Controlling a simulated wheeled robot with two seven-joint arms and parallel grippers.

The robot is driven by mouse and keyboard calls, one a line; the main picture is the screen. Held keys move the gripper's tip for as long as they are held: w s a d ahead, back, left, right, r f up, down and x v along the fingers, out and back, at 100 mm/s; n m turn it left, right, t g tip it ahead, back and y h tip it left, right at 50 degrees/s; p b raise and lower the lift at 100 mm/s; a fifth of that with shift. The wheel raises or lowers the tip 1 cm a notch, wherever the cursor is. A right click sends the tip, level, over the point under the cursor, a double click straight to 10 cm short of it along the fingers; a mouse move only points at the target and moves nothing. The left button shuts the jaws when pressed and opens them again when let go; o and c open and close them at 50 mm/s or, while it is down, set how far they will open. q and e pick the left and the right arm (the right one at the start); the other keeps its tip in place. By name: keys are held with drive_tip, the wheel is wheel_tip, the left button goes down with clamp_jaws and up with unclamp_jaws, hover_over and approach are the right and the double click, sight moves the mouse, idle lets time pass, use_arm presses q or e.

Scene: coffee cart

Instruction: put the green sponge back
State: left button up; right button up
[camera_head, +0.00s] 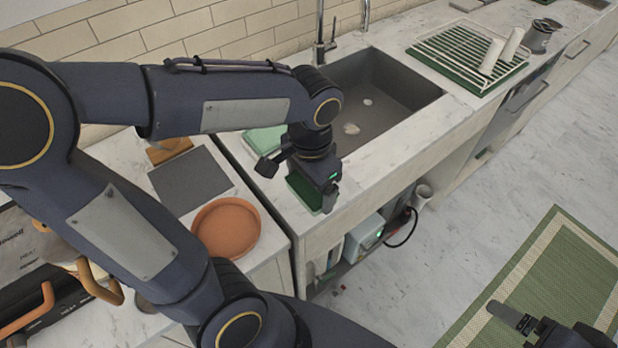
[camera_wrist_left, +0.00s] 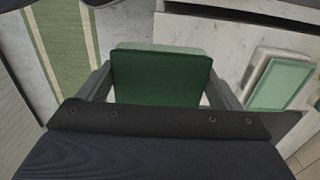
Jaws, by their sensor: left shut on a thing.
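The green sponge (camera_head: 303,192) is held in my left gripper (camera_head: 316,190), over the front edge of the counter just left of the sink. In the left wrist view the dark green sponge (camera_wrist_left: 162,80) sits between the two fingers, with a paler green layer at its far edge. A pale green rectangular thing (camera_head: 264,140) lies on the counter behind the gripper, partly hidden by my arm; it also shows at the right of the left wrist view (camera_wrist_left: 281,82), with a pale rim. My right gripper (camera_head: 530,322) is only partly in view at bottom right.
The sink (camera_head: 395,95) has small pale things in it. A green rack (camera_head: 455,60) with two white cylinders stands farther right. An orange round dish (camera_head: 226,228) and a grey mat (camera_head: 190,180) are at left. A green rug (camera_head: 560,275) lies on the floor.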

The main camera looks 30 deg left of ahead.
use_arm(q)
drive_tip(key=w, duration=0.1)
drive_tip(key=w+a+f, duration=0.2)
drive_tip(key=w, duration=0.1)
drive_tip(key=shift+a+p, duration=0.2)
drive_tip(key=shift+p, duration=0.2)
drive_tip(key=w+f, duration=0.1)
drive_tip(key=w+a+f, duration=0.1)
drive_tip(key=f, duration=0.1)
drive_tip(key=w+a+f, duration=0.1)
drive_tip(key=f, duration=0.1)
drive_tip(key=shift+w+a+f, duration=0.2)
drive_tip(key=shift+w+f, duration=0.05)
drive_tip(key=shift+w, duration=0.15)
drive_tip(key=shift+w+a+f+p, duration=0.15)
drive_tip(key=shift+f+p, duration=0.15)
drive_tip(key=shift+f, duration=1.5)
